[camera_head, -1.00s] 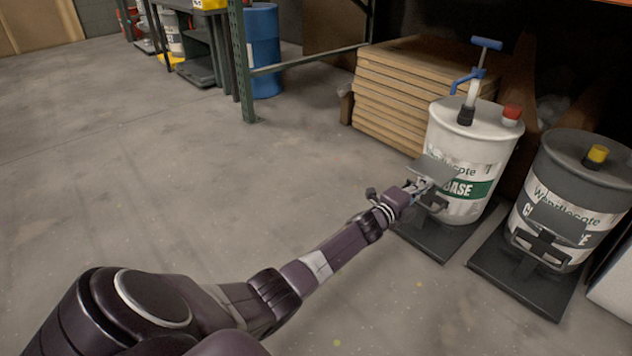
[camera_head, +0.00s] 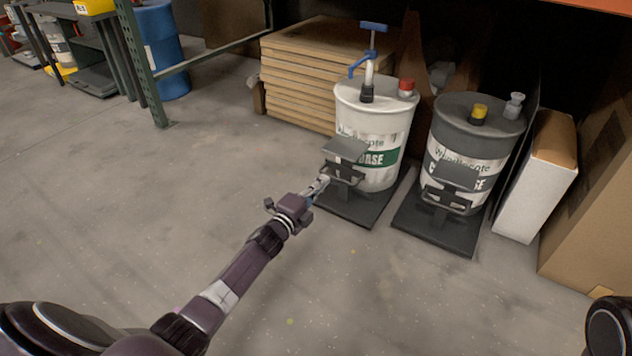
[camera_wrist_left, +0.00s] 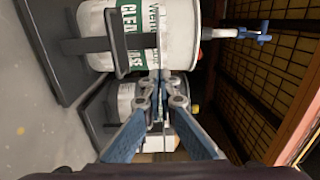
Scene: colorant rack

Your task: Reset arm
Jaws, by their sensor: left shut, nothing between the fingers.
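My left arm reaches in from the left, and my left gripper (camera_head: 320,184) is shut and empty. It is just left of and in front of the scale stand (camera_head: 345,152) that carries the white drum (camera_head: 378,110) with a green label band and a blue-handled pump. I cannot tell whether the fingers touch the stand. In the left wrist view my shut gripper (camera_wrist_left: 160,95) points toward the white drum (camera_wrist_left: 180,22), which appears sideways. A dark part of my body shows at the lower right of the head view, but no right gripper is visible.
A dark grey drum (camera_head: 478,128) with a yellow cap stands on its own scale (camera_head: 435,236) to the right. A white box (camera_head: 525,205) and a cardboard box (camera_head: 590,190) stand beyond it. Stacked boards (camera_head: 300,85) are behind. The floor (camera_head: 140,220) at left is clear.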

